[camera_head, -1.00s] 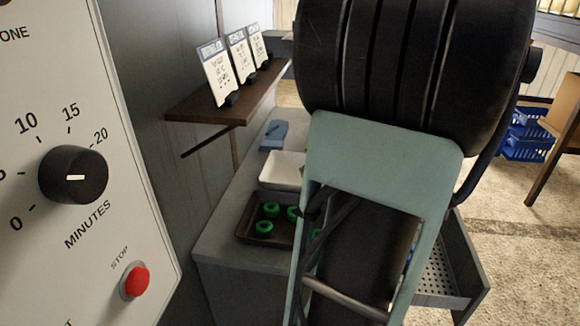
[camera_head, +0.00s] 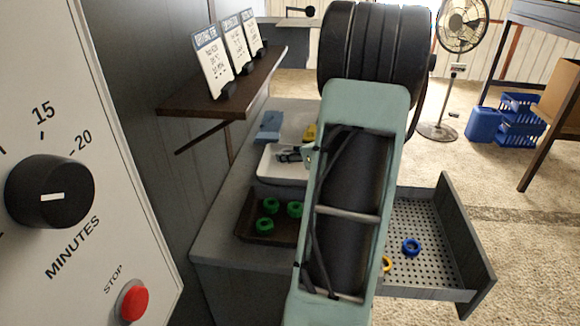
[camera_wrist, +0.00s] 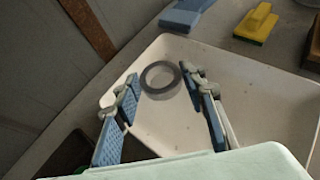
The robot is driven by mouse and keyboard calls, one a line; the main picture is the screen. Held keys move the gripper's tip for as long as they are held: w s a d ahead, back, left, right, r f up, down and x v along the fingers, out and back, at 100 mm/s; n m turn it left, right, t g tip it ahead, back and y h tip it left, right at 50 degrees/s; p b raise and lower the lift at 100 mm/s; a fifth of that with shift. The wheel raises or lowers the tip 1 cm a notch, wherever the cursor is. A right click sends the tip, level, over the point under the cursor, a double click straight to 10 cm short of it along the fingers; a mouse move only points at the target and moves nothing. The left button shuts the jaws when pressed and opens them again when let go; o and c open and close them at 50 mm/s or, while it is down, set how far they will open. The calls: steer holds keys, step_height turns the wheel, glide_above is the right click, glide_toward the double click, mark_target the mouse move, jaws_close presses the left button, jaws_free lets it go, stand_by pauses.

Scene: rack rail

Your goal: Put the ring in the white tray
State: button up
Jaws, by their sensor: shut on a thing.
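The white tray (camera_head: 267,172) lies on the grey counter; it fills much of the wrist view (camera_wrist: 262,88). A grey ring (camera_wrist: 144,80) is held between the fingertips of my gripper (camera_wrist: 160,78), over the inside of the tray. In the head view my gripper (camera_head: 290,155) shows small above the tray, partly hidden by my arm. The ring cannot be made out there. How high the ring is above the tray floor is hard to tell.
A dark tray (camera_head: 244,222) with green rings (camera_head: 264,226) stands in front of the white tray. A blue object (camera_head: 268,126) and a yellow brush (camera_wrist: 257,23) lie behind it. A wall shelf (camera_head: 215,100) overhangs at left. An open drawer (camera_head: 437,235) holds a blue ring (camera_head: 411,246).

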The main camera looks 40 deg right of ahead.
mark_target(290, 172)
steer(key=shift+w+d+f, duration=0.15)
steer(key=shift+w+f, duration=0.3)
steer(key=shift+f, duration=0.15)
steer(key=shift+w+d+f, duration=0.15)
steer(key=shift+w+f, duration=0.25)
steer(key=shift+f, duration=0.15)
steer(key=shift+f+b, duration=0.3)
steer(key=shift+f, duration=1.1)
steer(key=shift+f, duration=0.1)
steer(key=shift+f, duration=0.15)
steer(key=o, duration=1.2)
steer(key=shift+c, duration=0.2)
